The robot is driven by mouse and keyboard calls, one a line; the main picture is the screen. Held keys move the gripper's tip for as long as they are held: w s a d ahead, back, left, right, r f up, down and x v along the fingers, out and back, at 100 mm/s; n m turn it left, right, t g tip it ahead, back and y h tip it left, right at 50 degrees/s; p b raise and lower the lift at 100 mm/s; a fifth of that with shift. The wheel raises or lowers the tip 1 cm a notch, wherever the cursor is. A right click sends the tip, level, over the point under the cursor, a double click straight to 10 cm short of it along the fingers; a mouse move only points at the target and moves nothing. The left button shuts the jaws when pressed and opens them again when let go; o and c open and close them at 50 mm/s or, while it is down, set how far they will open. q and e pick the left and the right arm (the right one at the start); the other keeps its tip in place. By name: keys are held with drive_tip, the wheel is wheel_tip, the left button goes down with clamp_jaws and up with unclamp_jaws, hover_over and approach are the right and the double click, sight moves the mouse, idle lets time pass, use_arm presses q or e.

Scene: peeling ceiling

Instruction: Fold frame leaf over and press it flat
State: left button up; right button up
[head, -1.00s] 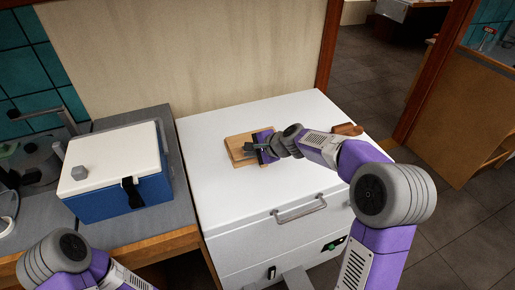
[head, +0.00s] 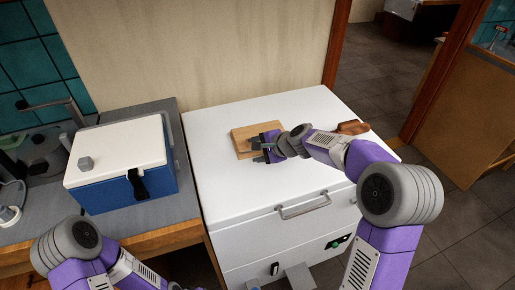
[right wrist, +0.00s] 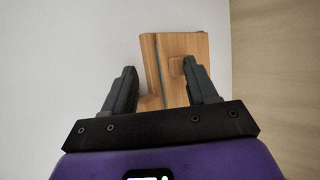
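The wooden frame (head: 243,141) lies on the white chest lid, its near right part hidden by my right gripper (head: 262,155). In the right wrist view it shows as a light wood frame (right wrist: 203,45) with a thin dark greenish seam along its left part and a small wooden knob (right wrist: 177,66). My right gripper (right wrist: 159,68) has its fingers spread, with wood in view between and beyond them. I cannot tell whether a fingertip touches it. I cannot tell if the leaf lies fully flat. My left arm is at the lower left; its gripper does not show clearly.
The white chest (head: 225,185) has a front handle (head: 304,206). A brown wooden piece (head: 352,127) lies at its right edge, behind my right arm. A blue cooler (head: 125,190) with a white lid stands on the grey counter at left. The lid's front left is clear.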

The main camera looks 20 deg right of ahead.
use_arm(q)
drive_tip(key=shift+f, duration=0.15)
use_arm(e)
drive_tip(key=shift+s+d+f, duration=0.2)
drive_tip(key=shift+f, duration=0.2)
drive_tip(key=shift+s+d+b, duration=0.15)
drive_tip(key=shift+s+b, duration=0.05)
drive_tip(key=shift+b, duration=0.1)
drive_tip(key=shift+s+d+r+b, duration=0.15)
drive_tip(key=shift+s+d+b, duration=0.25)
drive_tip(key=shift+s, duration=0.4)
drive_tip(key=shift+s+d+r+b, duration=0.1)
drive_tip(key=shift+s+d+b, duration=0.25)
drive_tip(key=shift+s, duration=0.4)
use_arm(q)
drive_tip(key=shift+f+b, duration=0.65)
drive_tip(key=shift+f, duration=0.9)
use_arm(e)
drive_tip(key=shift+s+d+r, duration=0.1)
drive_tip(key=shift+s+d, duration=0.2)
drive_tip(key=shift+s, duration=0.35)
drive_tip(key=shift+s+d+f, duration=0.1)
drive_tip(key=shift+s+d, duration=0.2)
drive_tip(key=shift+s, duration=0.3)
drive_tip(key=shift+s+d+r, duration=0.1)
drive_tip(key=shift+s+d, duration=0.2)
drive_tip(key=shift+s, duration=0.35)
